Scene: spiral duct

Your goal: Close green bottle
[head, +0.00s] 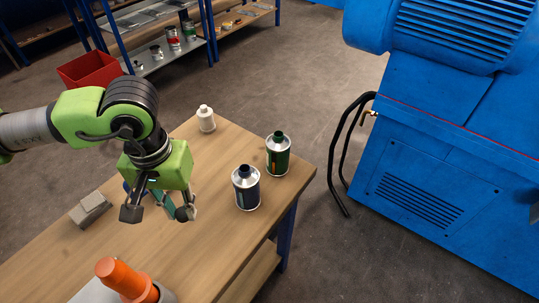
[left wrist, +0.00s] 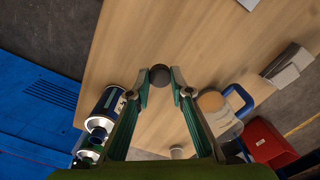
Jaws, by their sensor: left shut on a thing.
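The green bottle (head: 278,160) stands upright near the right edge of the table, with a silver shoulder and a dark top. Whether that top is a cap or an open neck is too small to tell. My left gripper (head: 181,212) is low over the table, left of the bottles and apart from them. In the left wrist view its fingertips (left wrist: 160,80) are shut on a small dark round piece (left wrist: 160,74) that looks like a cap. My right gripper is not in view.
A dark blue bottle (head: 246,193) stands in front of the green one, a white bottle (head: 206,121) behind. A grey block (head: 90,210) and an orange bottle (head: 122,276) are at the left and front. A blue machine (head: 440,150) is right.

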